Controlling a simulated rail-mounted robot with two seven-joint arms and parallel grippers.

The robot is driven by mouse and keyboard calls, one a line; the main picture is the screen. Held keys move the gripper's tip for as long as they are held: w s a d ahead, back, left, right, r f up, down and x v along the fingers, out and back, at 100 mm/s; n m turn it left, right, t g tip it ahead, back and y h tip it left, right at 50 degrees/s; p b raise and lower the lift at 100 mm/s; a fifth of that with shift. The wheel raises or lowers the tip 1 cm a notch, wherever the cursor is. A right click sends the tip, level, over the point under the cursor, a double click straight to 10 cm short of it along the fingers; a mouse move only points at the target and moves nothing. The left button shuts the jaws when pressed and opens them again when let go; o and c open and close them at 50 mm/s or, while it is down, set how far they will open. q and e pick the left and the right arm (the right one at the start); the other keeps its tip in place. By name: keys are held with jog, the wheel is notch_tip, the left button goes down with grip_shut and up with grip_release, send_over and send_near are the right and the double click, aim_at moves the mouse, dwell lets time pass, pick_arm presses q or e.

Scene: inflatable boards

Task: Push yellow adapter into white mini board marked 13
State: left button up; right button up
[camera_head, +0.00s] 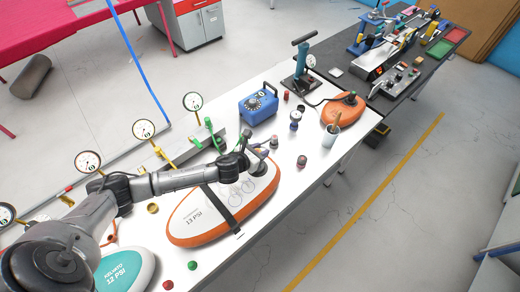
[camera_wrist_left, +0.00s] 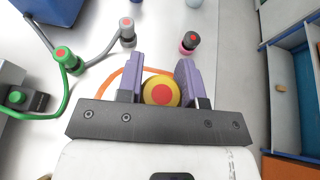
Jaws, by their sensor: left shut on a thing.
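The white mini board with an orange rim, marked 13 PSI (camera_head: 190,228), lies flat on the white table with a dark strap across it. My left gripper (camera_head: 257,162) is over the far right end of this board, reaching in from the left. In the left wrist view its two purple fingers (camera_wrist_left: 161,85) are closed around the yellow adapter (camera_wrist_left: 173,99), a round yellow piece with a red centre. Part of the orange rim (camera_wrist_left: 118,80) shows beside the fingers. Whether the adapter is seated in the board's valve is hidden. My right gripper is not seen.
A teal board marked 12 PSI (camera_head: 130,265) lies at the near left. A blue box (camera_head: 259,105), a hand pump (camera_head: 302,62), a smaller orange board (camera_head: 343,108) and a cup (camera_head: 331,132) stand farther back. Several gauges line the left edge. Red and green caps lie near the front.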

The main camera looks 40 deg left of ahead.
pick_arm(q)
jog(key=shift+f+b, duration=0.65)
jog(key=shift+f, duration=0.65)
jog(key=shift+p, duration=0.3)
jog(key=shift+p, duration=0.5)
dwell(0.9)
dwell(0.3)
jog(key=shift+f+b, duration=1.05)
jog(key=shift+f, duration=0.35)
jog(key=o, duration=1)
jog(key=shift+o, duration=0.2)
